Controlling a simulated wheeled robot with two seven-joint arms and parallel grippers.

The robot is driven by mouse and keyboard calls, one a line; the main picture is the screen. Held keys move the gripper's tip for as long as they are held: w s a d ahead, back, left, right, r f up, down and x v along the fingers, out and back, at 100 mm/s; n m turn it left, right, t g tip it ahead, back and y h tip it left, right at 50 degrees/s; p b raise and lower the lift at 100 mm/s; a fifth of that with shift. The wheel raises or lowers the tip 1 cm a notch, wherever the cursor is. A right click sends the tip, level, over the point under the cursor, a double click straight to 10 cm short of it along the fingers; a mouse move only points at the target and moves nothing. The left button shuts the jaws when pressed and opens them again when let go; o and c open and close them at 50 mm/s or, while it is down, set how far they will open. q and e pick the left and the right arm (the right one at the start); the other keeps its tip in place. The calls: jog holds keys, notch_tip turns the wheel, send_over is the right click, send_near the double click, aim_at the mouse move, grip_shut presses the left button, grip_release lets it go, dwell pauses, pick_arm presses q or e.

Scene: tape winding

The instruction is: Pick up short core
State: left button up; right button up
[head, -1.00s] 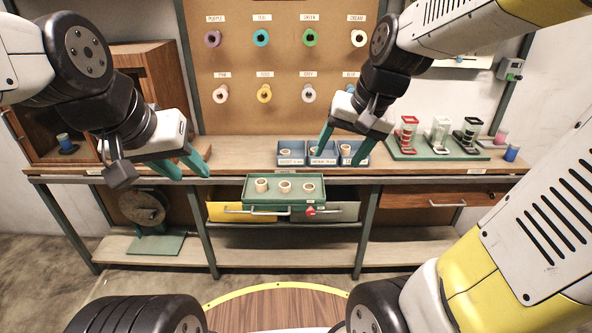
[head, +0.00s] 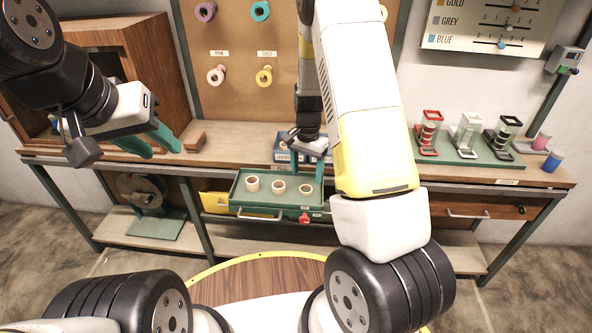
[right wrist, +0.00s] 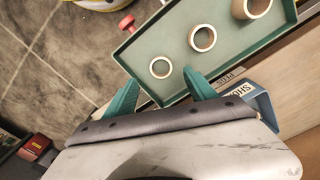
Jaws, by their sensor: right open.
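Three cream cores stand in a row in a green tray (head: 233,192). The rightmost core (head: 306,189) looks the lowest, so I take it as the short core; it also shows as a ring in the right wrist view (right wrist: 160,67). The middle core (head: 279,187) and the taller left core (head: 252,184) stand beside it. My right gripper (head: 307,168) is open and empty above the tray's right end; in the right wrist view its fingertips (right wrist: 160,80) lie to either side of the short core's line. My left gripper (head: 164,148) is open and empty over the bench at left.
Blue bins (head: 281,154) stand behind the tray, partly hidden by my right arm. A red knob (head: 304,218) is at the tray's front. A green stand (head: 470,150) with several tape holders is at right. A brown cabinet (head: 160,70) stands at left.

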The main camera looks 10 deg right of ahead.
aim_at(306, 192)
notch_tip(306, 192, down, 6)
jog(key=shift+w+f, duration=0.1)
jog(key=shift+w, duration=0.05)
jog(key=c, duration=1.4)
